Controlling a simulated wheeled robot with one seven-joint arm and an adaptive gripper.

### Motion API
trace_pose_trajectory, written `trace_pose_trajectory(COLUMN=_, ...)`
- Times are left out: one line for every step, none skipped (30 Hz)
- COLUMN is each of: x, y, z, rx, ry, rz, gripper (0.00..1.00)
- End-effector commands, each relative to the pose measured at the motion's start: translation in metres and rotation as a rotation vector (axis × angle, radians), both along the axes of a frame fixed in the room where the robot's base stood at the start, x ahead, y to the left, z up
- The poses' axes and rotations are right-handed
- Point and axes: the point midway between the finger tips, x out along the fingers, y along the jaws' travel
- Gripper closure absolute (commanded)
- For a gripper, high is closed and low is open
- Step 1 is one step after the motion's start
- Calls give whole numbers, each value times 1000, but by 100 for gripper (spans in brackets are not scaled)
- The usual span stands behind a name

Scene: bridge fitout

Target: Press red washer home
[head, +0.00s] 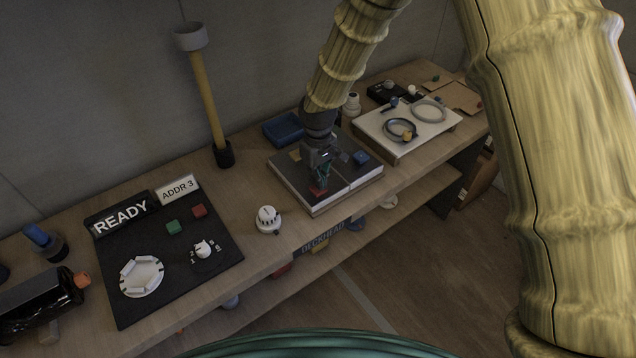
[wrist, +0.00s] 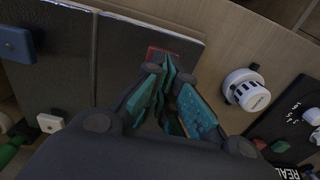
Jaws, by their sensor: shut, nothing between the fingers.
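The red washer (head: 318,190) is a small red square piece near the front left edge of a dark panel (head: 310,203) on the bench. In the wrist view the red washer (wrist: 152,52) shows as a red edge just beyond my fingertips, mostly hidden by them. My gripper (head: 323,175) points down over the washer with its teal fingers shut and empty. In the wrist view my gripper (wrist: 172,70) has its tips at or very near the washer. I cannot tell whether they touch it, or whether the washer sits flush.
A white dial (head: 268,219) stands left of the panel; it also shows in the wrist view (wrist: 246,88). A blue block (head: 361,158) sits on the panel's right part. A blue tray (head: 284,129) lies behind. A white board (head: 436,118) with rings is at right. A black READY board (head: 190,262) is at left.

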Motion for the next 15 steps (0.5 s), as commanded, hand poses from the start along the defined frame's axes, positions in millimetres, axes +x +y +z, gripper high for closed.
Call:
trace_pose_trajectory(x=0, y=0, z=4, rx=0, ry=0, rz=0, gripper=100)
trace_pose_trajectory(x=0, y=0, z=6, rx=0, ry=0, rz=0, gripper=100)
trace_pose_trajectory(x=0, y=0, z=7, rx=0, ry=0, rz=0, gripper=100)
trace_pose_trajectory(x=0, y=0, z=9, rx=0, ry=0, rz=0, gripper=100)
trace_pose_trajectory(x=0, y=0, z=10, rx=0, ry=0, rz=0, gripper=100)
trace_pose_trajectory(x=0, y=0, z=12, rx=0, ry=0, rz=0, gripper=100)
trace_pose_trajectory(x=0, y=0, z=13, rx=0, ry=0, rz=0, gripper=100)
trace_pose_trajectory(x=0, y=0, z=14, rx=0, ry=0, rz=0, gripper=100)
trace_pose_trajectory(x=0, y=0, z=16, rx=0, ry=0, rz=0, gripper=100)
trace_pose_trajectory(x=0, y=0, z=18, rx=0, ry=0, rz=0, gripper=100)
trace_pose_trajectory(x=0, y=0, z=19, rx=0, ry=0, rz=0, gripper=100)
trace_pose_trajectory(x=0, y=0, z=21, rx=0, ry=0, rz=0, gripper=100)
trace_pose_trajectory(x=0, y=0, z=22, rx=0, ry=0, rz=0, gripper=100)
trace_pose_trajectory(x=0, y=0, z=23, rx=0, ry=0, rz=0, gripper=100)
trace_pose_trajectory(x=0, y=0, z=25, rx=0, ry=0, rz=0, gripper=100)
